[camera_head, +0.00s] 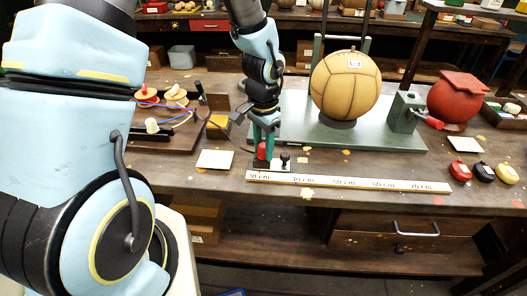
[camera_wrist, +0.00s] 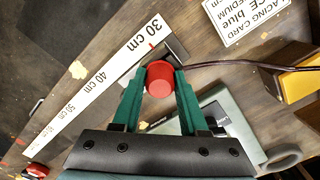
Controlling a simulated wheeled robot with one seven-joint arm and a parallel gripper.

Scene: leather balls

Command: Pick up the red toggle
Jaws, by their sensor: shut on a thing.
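The red toggle (camera_head: 262,151) is a small red piece near the front edge of the workbench, just behind the left end of the white ruler strip. It also shows in the wrist view (camera_wrist: 160,77), between the green fingertips. My gripper (camera_head: 264,148) points down from above and is shut on it, with one finger on each side. The fingers hide part of its sides. I cannot tell whether its underside is still touching the small metal plate (camera_head: 271,167) below it.
The ruler strip (camera_head: 347,183) runs right along the bench edge. A tan leather ball (camera_head: 345,84) sits on a green stand behind. A small black knob (camera_head: 285,158) stands right of my gripper. Red, black and yellow pieces (camera_head: 483,172) lie at right. A white card (camera_head: 215,159) lies left.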

